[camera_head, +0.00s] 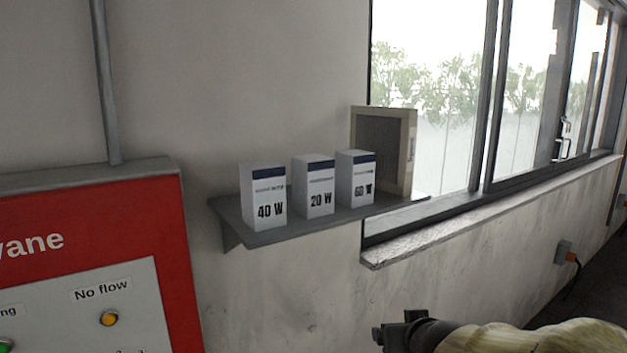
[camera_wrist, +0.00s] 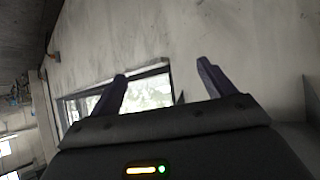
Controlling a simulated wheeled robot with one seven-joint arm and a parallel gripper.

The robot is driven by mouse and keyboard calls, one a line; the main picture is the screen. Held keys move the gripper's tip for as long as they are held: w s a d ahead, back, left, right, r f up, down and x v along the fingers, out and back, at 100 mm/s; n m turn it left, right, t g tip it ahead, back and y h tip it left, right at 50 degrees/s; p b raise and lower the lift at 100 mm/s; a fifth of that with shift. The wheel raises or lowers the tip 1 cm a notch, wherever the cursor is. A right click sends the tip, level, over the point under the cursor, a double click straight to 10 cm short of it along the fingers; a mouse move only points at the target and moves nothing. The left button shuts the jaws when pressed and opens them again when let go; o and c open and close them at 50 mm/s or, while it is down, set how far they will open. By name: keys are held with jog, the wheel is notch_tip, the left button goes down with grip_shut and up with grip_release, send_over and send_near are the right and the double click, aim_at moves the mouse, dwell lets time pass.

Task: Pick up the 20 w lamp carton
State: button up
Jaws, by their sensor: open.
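The 20 W lamp carton (camera_head: 314,187) is a white box with a dark blue band at its top. It stands upright on a grey wall shelf (camera_head: 262,238), between the 40 W carton (camera_head: 263,196) and the 60 W carton (camera_head: 356,179). My gripper (camera_head: 391,335) is low at the right in the head view, in front of the shelf and below it, well apart from the cartons. In the wrist view my gripper (camera_wrist: 160,82) has its two fingers spread with nothing between them. No carton shows in the wrist view.
A beige framed box (camera_head: 410,155) stands at the shelf's right end, close behind the 60 W carton. A red control panel (camera_head: 178,250) is on the wall at left. A window (camera_head: 440,90) with a protruding sill (camera_head: 450,225) lies right of the shelf. The space before the shelf is clear.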

jog(key=w+a+r+n+t+y, duration=0.1)
jog(key=w+a+r+t+y, duration=0.1)
jog(key=r, duration=0.4)
jog(key=w+a+r+n+t+y, duration=0.1)
jog(key=r+t, duration=0.1)
jog(key=r, duration=0.5)
jog(key=n+y+p, duration=0.2)
jog(key=n+y, duration=0.2)
jog(key=y, duration=0.3)
send_near(320, 177)
jog(key=shift+v, duration=1.25)
jog(key=shift+a, duration=0.15)
jog(key=p+x, duration=0.2)
jog(key=x, duration=1)
jog(key=shift+w, duration=0.2)
jog(key=shift+s, duration=0.1)
